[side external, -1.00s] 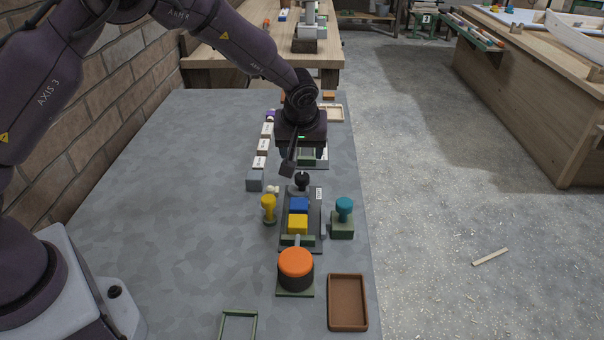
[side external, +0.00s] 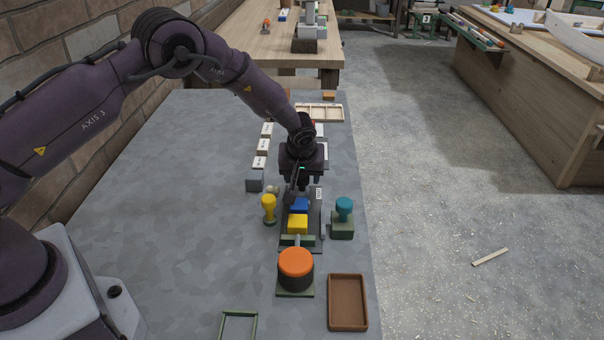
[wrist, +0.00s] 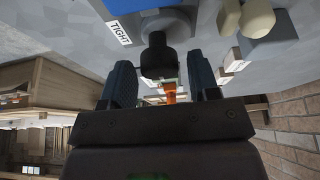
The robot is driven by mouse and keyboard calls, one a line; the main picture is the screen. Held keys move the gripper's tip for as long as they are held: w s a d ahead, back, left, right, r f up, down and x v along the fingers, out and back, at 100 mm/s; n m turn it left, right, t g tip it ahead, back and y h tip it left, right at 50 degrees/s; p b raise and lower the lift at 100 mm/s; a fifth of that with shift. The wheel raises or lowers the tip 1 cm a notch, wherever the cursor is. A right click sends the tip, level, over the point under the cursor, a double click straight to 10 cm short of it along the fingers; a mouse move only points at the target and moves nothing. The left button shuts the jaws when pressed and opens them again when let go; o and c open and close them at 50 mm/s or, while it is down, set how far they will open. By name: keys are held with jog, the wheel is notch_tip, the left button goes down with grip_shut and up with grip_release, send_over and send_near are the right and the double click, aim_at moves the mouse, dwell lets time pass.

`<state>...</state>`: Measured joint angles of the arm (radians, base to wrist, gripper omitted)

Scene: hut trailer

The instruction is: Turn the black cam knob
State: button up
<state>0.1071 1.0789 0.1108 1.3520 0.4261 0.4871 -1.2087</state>
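The black cam knob (wrist: 158,56) shows in the wrist view on a grey fixture, beside a white label reading TIGHT (wrist: 119,30). My gripper (wrist: 162,82) is open, with one dark finger on each side of the knob's line and a visible gap to each. The knob lies between or just beyond the fingertips; I cannot tell how deep. In the side external view my gripper (side external: 303,188) points down over the far end of the dark fixture (side external: 287,232) and mostly hides the knob. A blue block (side external: 299,203) and a yellow block (side external: 298,224) sit in the fixture.
A yellow knobbed piece (side external: 268,208) stands left of the fixture and a teal-topped stamp (side external: 344,211) right. An orange-topped round piece (side external: 295,265) and a brown tray (side external: 347,302) are nearer. A grey cube (side external: 255,181) stands left of my gripper. The table's left side is clear.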

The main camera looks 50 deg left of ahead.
jog(key=c, duration=0.7)
jog(key=shift+m, duration=0.4)
jog(key=m, duration=0.2)
jog(key=m+h, duration=0.1)
jog(key=shift+s+a+m+t+h, duration=0.1)
jog(key=shift+m+t+h, duration=0.2)
jog(key=shift+m+t, duration=0.1)
jog(key=m, duration=0.2)
jog(key=m+h, duration=0.1)
jog(key=m, duration=0.1)
jog(key=shift+a+h, duration=0.1)
jog(key=shift+h, duration=0.2)
jog(key=m+h, duration=0.1)
jog(key=m, duration=0.4)
jog(key=shift+h, duration=0.4)
jog(key=shift+m+g+h, duration=0.4)
jog(key=shift+m+h, duration=0.2)
jog(key=shift+m, duration=1.3)
